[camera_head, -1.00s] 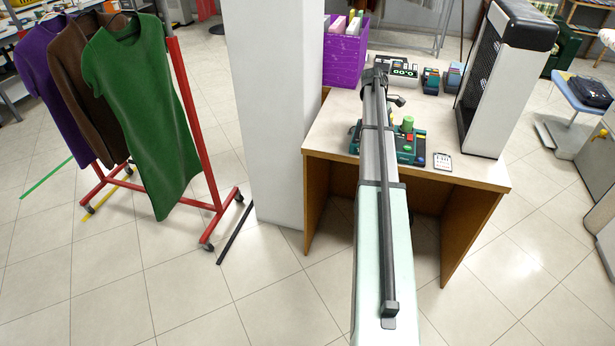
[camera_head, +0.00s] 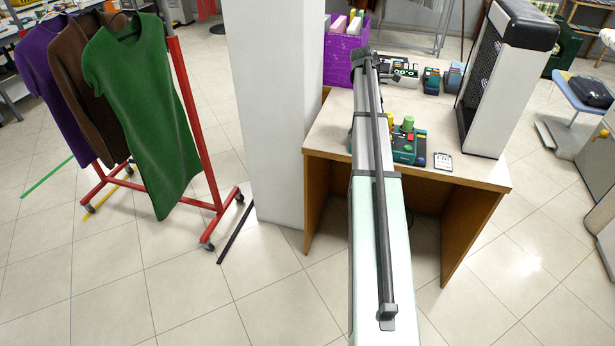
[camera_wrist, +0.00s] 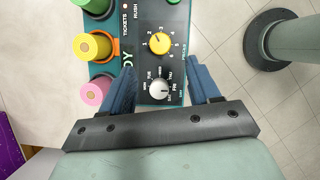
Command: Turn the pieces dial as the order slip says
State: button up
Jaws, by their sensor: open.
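The teal control panel (camera_head: 404,159) lies on the desk, partly hidden behind my arm. In the wrist view, the panel (camera_wrist: 180,18) has a yellow dial (camera_wrist: 160,43) ringed with numbers, which I take for the pieces dial. A silver dial (camera_wrist: 159,87) ringed with day names is nearer the gripper. My gripper (camera_wrist: 161,70) is open, its blue fingers to either side of the silver dial, with nothing between them that I can see gripped. The yellow dial is just beyond the fingertips. The order slip (camera_head: 442,161) lies right of the panel; its writing is too small to read.
Yellow (camera_wrist: 92,46) and pink (camera_wrist: 96,91) round knobs stand on the panel left of the fingers. A tall black-and-white unit (camera_head: 497,80) stands on the desk's right side, and a purple box (camera_head: 343,58) at its back left. A white pillar (camera_head: 270,110) rises left of the desk.

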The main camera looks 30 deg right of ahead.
jog(key=v, duration=0.6)
jog(key=s+a+f+m+t+y, duration=0.1)
jog(key=a+f+m, duration=0.4)
jog(key=a+f, duration=1.8)
jog(key=a+t, duration=0.1)
jog(key=a, duration=0.2)
jog(key=shift+s, duration=0.2)
jog(key=s+d+r+m+y, duration=0.15)
jog(key=d+r+m, duration=0.25)
jog(key=d+r, duration=1)
jog(key=s+d+r+m+y, duration=0.1)
jog(key=d+r+m+y, duration=0.15)
jog(key=d+r, duration=1.1)
jog(key=shift+m+t+h, duration=0.35)
jog(key=shift+t+h, duration=0.05)
jog(key=shift+h, duration=0.1)
jog(key=d+f, duration=0.1)
jog(key=f, duration=0.5)
jog(key=d+f, duration=0.1)
jog(key=f, duration=0.5)
jog(key=d+f, duration=0.1)
jog(key=f, duration=0.4)
jog(key=shift+w+d+f, duration=0.1)
jog(key=shift+d+f, duration=0.25)
jog(key=shift+f, duration=0.05)
jog(key=shift+c, duration=0.2)
